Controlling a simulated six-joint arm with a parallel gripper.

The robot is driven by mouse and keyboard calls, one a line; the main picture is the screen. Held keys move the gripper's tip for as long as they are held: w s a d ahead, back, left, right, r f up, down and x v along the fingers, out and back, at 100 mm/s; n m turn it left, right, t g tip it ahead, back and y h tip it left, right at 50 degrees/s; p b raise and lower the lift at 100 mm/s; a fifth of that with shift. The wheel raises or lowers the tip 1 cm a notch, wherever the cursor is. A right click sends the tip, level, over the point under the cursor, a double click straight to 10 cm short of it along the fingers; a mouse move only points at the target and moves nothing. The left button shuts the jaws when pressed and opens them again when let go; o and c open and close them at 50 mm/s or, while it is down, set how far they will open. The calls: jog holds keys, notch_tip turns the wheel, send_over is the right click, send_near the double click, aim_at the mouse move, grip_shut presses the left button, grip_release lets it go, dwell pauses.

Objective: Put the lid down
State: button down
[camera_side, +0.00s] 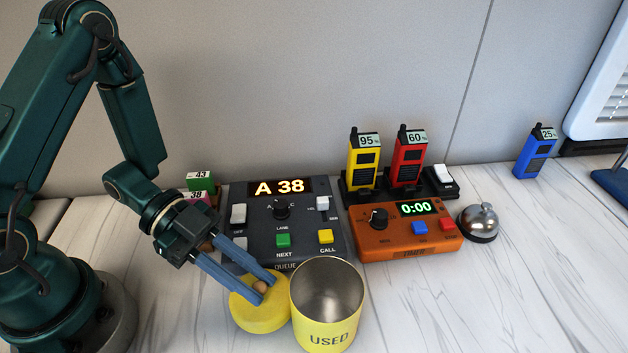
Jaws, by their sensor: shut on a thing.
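The lid (257,317) is a round yellow disc with a small tan knob (260,287) on top. My gripper (259,286) is shut on the knob, one blue finger on each side. The lid is at or just above the white marbled table; I cannot tell whether it touches. It is left of the open yellow can (327,329) marked "USED", very near or touching its wall. The can stands upright, and its grey inside shows.
The dark queue console (255,206) reading "A 38" stands close behind the lid. An orange timer (400,238), a bell (478,223) and radios in a charger (365,192) are farther right. The table's front right (480,310) is clear.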

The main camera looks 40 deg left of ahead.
jog(key=shift+r, duration=0.85)
jog(key=w+a+r, duration=0.1)
jog(key=a+r, duration=0.5)
jog(key=a, duration=0.4)
jog(key=w+a+r+n+t+y, duration=0.2)
jog(key=w+r+n+t+y, duration=0.2)
jog(key=r+n+t, duration=0.1)
jog(key=w+a+r+n+t+y, duration=0.3)
jog(key=r+n, duration=0.4)
jog(key=r, duration=0.3)
jog(key=shift+w+t+y, duration=0.9)
jog(key=shift+w, duration=0.15)
